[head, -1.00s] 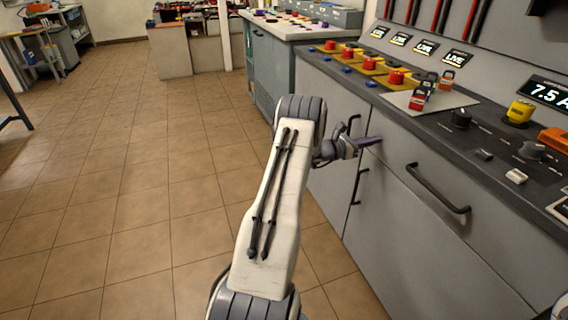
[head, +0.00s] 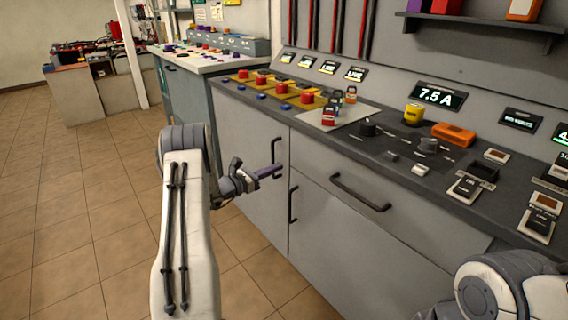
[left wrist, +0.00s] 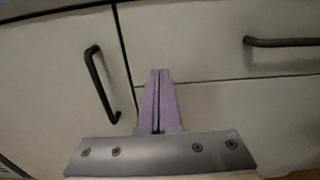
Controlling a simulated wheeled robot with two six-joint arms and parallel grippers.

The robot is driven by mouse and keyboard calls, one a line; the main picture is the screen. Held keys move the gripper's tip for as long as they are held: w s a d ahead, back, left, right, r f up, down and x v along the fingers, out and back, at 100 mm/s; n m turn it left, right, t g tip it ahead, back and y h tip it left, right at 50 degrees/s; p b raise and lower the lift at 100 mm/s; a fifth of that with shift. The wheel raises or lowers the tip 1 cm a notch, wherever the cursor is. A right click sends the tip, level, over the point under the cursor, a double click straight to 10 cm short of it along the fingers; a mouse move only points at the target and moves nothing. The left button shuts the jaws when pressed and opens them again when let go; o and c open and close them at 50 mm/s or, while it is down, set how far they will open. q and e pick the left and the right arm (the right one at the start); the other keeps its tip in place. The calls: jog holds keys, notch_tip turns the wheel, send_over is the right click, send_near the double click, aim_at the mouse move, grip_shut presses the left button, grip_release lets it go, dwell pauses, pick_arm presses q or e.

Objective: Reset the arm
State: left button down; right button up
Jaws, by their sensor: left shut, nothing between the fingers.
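My left arm (head: 186,230) rises from the bottom of the head view and bends toward the cabinet front. My left gripper (head: 276,170) is in front of the grey cabinet doors, below the counter edge. In the left wrist view its purple fingers (left wrist: 159,100) are together with nothing between them. They point at the cabinet front, between a dark door handle (left wrist: 98,85) and a drawer handle (left wrist: 282,42). Part of my right arm (head: 505,285) shows at the lower right of the head view. Its gripper is out of the picture.
The counter (head: 330,138) carries red buttons on yellow plates, a white board (head: 345,115) with small padlock-like items, a yellow knob (head: 413,114) and an orange block (head: 453,134). Drawer handle (head: 360,192) juts out near my left gripper. Tiled floor (head: 65,190) at left is clear.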

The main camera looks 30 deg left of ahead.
pick_arm(q)
jog(key=v, duration=0.4)
jog(key=shift+s, duration=0.45)
jog(key=s+d+r+m+g+h, duration=0.1)
jog(key=d+m+g+h, duration=0.2)
jog(key=d, duration=0.5)
jog(key=s+d+r+m+g+h, duration=0.1)
jog(key=d+r+m+g, duration=0.2)
jog(key=d, duration=0.6)
jog(key=s+d+m+g+h, duration=0.1)
jog(key=d+m+g+h, duration=0.1)
jog(key=d+m+g, duration=0.45)
jog(key=s+d+r+m+g+y, duration=0.1)
jog(key=s+d+m+g+y, duration=0.25)
jog(key=s+d+m, duration=0.65)
jog(key=s+d+r+m+g+y, duration=0.1)
jog(key=s+d+m+g+y, duration=0.25)
jog(key=s+d, duration=0.75)
jog(key=s+a+m+t+y, duration=0.3)
jog(key=s+a+m+y, duration=0.25)
jog(key=s+m, duration=0.75)
notch_tip(320, 180, up, 23)
jog(key=p, duration=2.3)
jog(key=shift+a+h+p, duration=0.3)
jog(key=shift+a+h, duration=0.05)
jog(key=shift+a, duration=0.15)
